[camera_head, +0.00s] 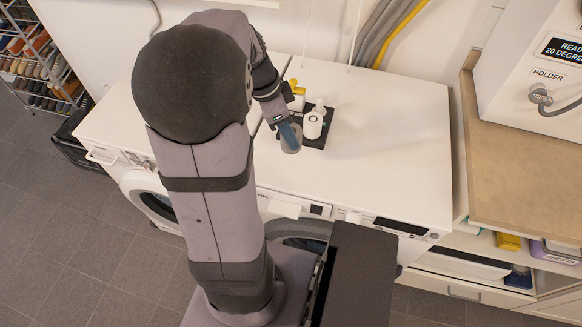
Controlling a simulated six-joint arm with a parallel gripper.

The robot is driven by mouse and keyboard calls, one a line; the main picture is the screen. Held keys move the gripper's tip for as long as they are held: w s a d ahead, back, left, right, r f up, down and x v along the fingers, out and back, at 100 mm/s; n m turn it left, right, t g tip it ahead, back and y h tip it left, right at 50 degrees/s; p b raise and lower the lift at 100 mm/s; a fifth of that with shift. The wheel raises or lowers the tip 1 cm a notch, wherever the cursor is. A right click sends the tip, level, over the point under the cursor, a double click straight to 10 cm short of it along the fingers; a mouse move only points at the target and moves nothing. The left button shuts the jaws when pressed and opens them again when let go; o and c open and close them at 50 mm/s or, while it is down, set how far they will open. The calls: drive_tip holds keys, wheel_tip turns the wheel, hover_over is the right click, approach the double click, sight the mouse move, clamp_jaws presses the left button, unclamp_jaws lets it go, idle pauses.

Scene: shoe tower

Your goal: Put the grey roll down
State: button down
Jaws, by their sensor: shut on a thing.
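My gripper (288,134) hangs over the white top of the machines, at the front left of a small black mat. It is shut on the grey roll (292,148), of which a small rounded part shows below the bluish fingers. The fingers hide much of the roll. I cannot tell whether the roll touches the surface under it.
The white top (400,135) is clear to the right. A beige counter (520,170) adjoins it.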

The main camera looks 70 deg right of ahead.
drive_tip(key=shift+f+p, duration=0.7)
drive_tip(key=shift+f, duration=4.35)
drive_tip(key=shift+f, duration=0.1)
drive_tip(key=c, duration=1)
unclamp_jaws()
drive_tip(key=shift+c, duration=0.2)
drive_tip(key=shift+w+r, duration=0.1)
drive_tip(key=shift+r, duration=0.25)
drive_tip(key=b+v, duration=0.1)
drive_tip(key=v, duration=1)
drive_tip(key=shift+r, duration=0.3)
drive_tip(key=shift+w, duration=0.15)
